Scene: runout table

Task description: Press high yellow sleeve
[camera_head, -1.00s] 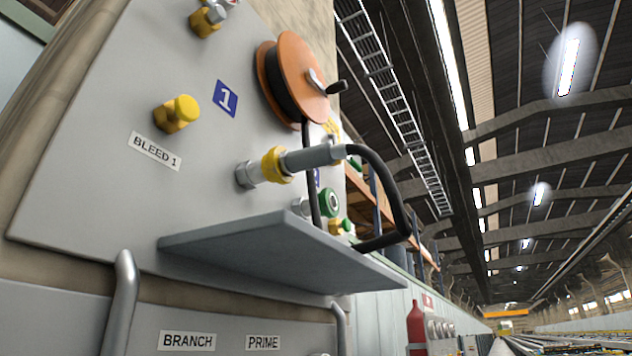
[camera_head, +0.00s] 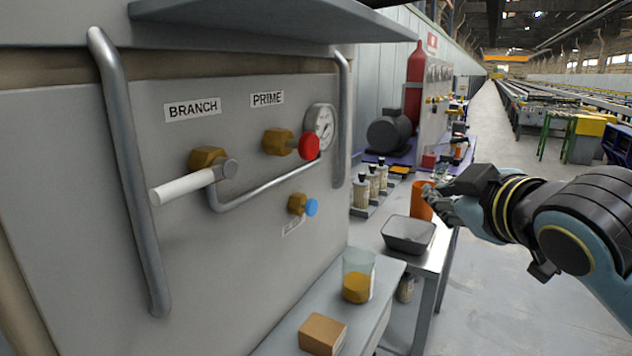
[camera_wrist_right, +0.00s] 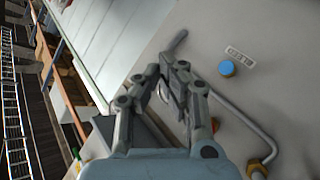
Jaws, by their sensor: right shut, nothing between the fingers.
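The high yellow sleeve is not in view now; the head view looks at the lower panel (camera_head: 80,200), below the grey shelf (camera_head: 240,8). My right gripper (camera_head: 438,200) comes in from the right, its fingers shut and empty. In the head view it overlaps an orange cup (camera_head: 420,203); I cannot tell the gap between them. In the right wrist view, the shut fingers (camera_wrist_right: 172,75) show in front of the panel, with a blue knob (camera_wrist_right: 227,68) to their right. My left gripper is not in view.
The panel carries a white-handled lever (camera_head: 185,186), a red knob (camera_head: 308,146), a gauge (camera_head: 321,125) and grab handles (camera_head: 130,170). A beaker (camera_head: 358,272), a brown block (camera_head: 322,334) and a grey tray (camera_head: 408,235) stand below. The floor at right is open.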

